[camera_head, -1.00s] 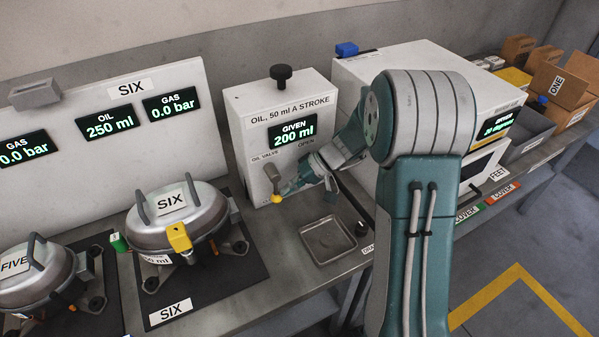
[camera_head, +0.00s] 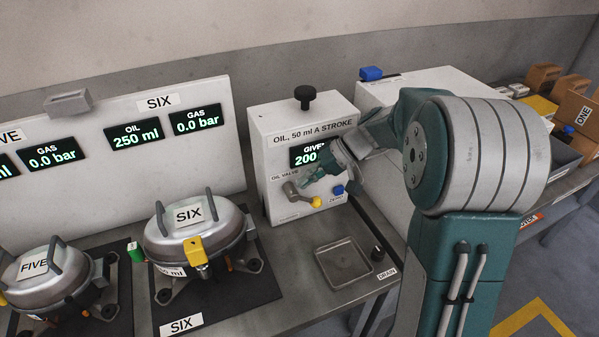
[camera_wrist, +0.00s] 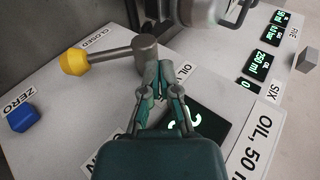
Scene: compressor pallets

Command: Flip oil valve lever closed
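The oil valve lever (camera_head: 303,195) is a grey arm with a yellow knob (camera_head: 316,202) on the front of the white oil box (camera_head: 269,150). It slants down and right from its hub (camera_head: 290,188). In the wrist view the yellow knob (camera_wrist: 73,62) lies near the CLOSED label (camera_wrist: 95,42), and the hub (camera_wrist: 146,46) is just beyond my fingers. My gripper (camera_head: 309,181) is in front of the panel, beside the hub and above the knob. In the wrist view my gripper (camera_wrist: 170,68) has its fingertips together, with nothing seen between them. Whether they touch the hub is unclear.
A blue ZERO button (camera_head: 338,190) sits right of the lever. The GIVEN display (camera_head: 305,155) is partly hidden by my gripper. A metal drain tray (camera_head: 343,264) lies below. Compressor SIX (camera_head: 197,236) stands left, and a white cabinet (camera_head: 385,90) stands right.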

